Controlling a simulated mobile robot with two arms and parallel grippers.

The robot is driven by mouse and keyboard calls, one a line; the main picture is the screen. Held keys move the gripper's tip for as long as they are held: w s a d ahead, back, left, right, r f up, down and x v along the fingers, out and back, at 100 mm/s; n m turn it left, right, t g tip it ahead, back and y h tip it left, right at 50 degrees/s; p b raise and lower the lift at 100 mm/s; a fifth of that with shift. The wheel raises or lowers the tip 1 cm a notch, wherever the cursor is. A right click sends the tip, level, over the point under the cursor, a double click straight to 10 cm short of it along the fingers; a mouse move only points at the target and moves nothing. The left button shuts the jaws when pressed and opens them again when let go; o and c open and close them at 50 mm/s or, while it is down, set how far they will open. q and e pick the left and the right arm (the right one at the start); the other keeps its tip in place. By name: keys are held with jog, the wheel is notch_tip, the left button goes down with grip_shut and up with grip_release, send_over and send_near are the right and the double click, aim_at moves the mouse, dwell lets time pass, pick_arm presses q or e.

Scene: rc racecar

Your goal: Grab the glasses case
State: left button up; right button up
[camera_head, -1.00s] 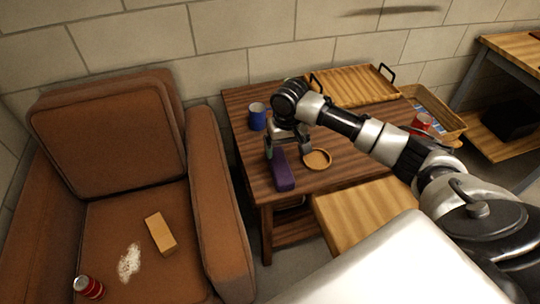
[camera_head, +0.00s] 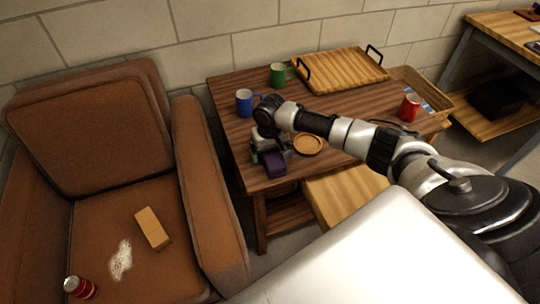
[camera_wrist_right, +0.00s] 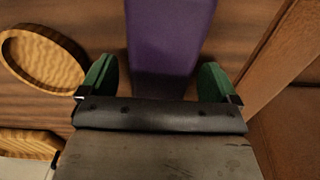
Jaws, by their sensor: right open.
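The purple glasses case (camera_head: 274,164) lies on the wooden side table near its front left edge. In the right wrist view the case (camera_wrist_right: 168,40) extends away from the gripper, its near end between the two green fingertips. My right gripper (camera_wrist_right: 158,82) is open, with a gap on each side of the case. In the head view the right gripper (camera_head: 270,152) is low over the case and covers its far part. My left gripper is not in view.
A round wooden coaster (camera_head: 308,145) lies right of the case. A blue mug (camera_head: 245,102), green mug (camera_head: 278,75) and wooden tray (camera_head: 335,82) stand behind. A red cup (camera_head: 409,107) is at right. The armchair (camera_head: 205,200) borders the table's left side.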

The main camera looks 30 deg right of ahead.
jog(key=shift+f, duration=0.1)
jog(key=c, duration=1)
